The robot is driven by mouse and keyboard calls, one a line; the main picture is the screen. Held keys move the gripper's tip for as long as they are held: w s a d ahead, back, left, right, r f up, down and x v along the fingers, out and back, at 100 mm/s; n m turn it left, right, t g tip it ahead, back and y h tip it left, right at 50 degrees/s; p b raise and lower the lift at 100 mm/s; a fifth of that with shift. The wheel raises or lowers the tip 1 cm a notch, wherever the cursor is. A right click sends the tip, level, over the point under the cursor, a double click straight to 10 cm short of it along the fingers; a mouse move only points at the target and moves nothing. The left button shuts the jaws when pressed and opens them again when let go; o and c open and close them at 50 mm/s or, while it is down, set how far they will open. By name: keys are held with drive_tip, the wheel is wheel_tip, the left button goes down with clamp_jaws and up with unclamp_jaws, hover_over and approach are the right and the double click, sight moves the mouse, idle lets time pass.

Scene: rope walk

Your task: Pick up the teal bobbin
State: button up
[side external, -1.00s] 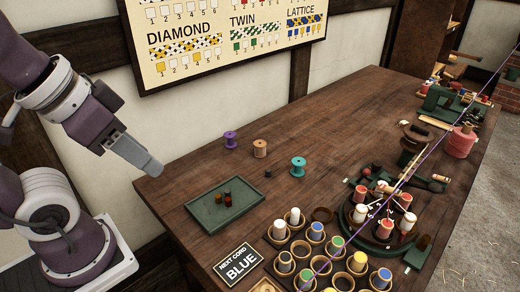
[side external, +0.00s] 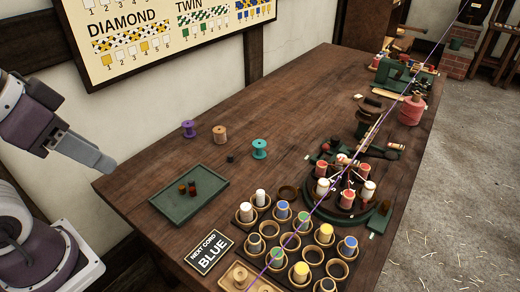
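The teal bobbin (side external: 259,149) stands upright on the bare wooden table, right of a tan bobbin (side external: 220,135) and a purple bobbin (side external: 188,129). A small dark cylinder (side external: 231,158) sits just left of it. My gripper (side external: 104,164) is at the left, in the air by the table's left edge, well apart from the teal bobbin. I see its fingers only from the side, so I cannot tell whether they are open or shut. Nothing shows in its grip.
A green tray (side external: 187,209) with small dark pieces lies between my gripper and the front cups. A "NEXT CORD BLUE" sign (side external: 209,252), several cups of bobbins and a round braiding stand (side external: 330,212) fill the front right. The table (side external: 290,110) behind the bobbins is clear.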

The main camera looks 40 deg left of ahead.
idle(0.4)
drive_tip(key=o, duration=0.6)
drive_tip(key=shift+d, duration=0.1)
